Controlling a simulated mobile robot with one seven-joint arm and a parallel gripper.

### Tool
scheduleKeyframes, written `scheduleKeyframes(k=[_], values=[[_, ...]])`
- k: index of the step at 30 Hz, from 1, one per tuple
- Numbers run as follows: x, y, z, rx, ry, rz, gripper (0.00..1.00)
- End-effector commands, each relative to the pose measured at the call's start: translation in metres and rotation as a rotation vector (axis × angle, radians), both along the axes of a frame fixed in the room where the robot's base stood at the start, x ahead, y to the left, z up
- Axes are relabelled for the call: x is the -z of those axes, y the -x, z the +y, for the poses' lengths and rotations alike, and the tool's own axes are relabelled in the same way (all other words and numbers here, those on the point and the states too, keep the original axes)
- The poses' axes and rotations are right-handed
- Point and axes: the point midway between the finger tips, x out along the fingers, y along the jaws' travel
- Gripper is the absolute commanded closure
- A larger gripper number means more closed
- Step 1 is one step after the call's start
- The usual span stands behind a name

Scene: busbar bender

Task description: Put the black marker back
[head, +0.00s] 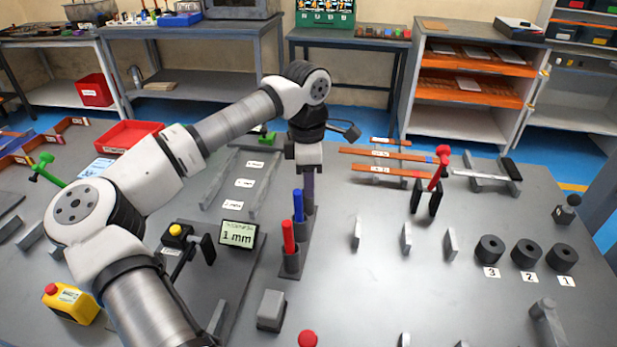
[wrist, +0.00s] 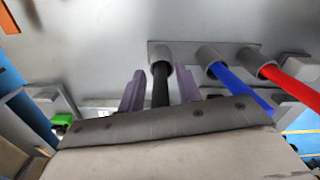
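The black marker (wrist: 160,86) stands in the end cup (wrist: 160,56) of a grey holder, with its lower end inside the cup. My gripper (head: 308,190) is over that cup. In the wrist view its two purple fingers stand on either side of the marker, with a narrow gap on each side, so it looks open around it. The blue marker (head: 298,206) and the red marker (head: 288,237) stand in the other two cups of the holder (head: 291,266). In the head view the black marker is hidden by my gripper.
A display reading 1 mm (head: 238,234) stands left of the holder. A grey block (head: 271,310) is in front of it. Black rolls numbered 1 to 3 (head: 525,254) and upright grey plates (head: 406,238) are to the right. Copper bars (head: 385,153) lie behind on a rack.

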Motion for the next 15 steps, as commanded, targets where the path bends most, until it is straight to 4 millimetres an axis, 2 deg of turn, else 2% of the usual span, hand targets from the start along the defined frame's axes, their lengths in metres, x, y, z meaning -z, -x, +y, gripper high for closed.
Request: scheduleKeyframes(k=[10, 15], values=[[-0.004, 0.0, 0.0, 0.0, 0.0, 0.0, 0.63], [-0.023, -0.001, 0.001, -0.002, -0.001, -0.003, 0.63]])
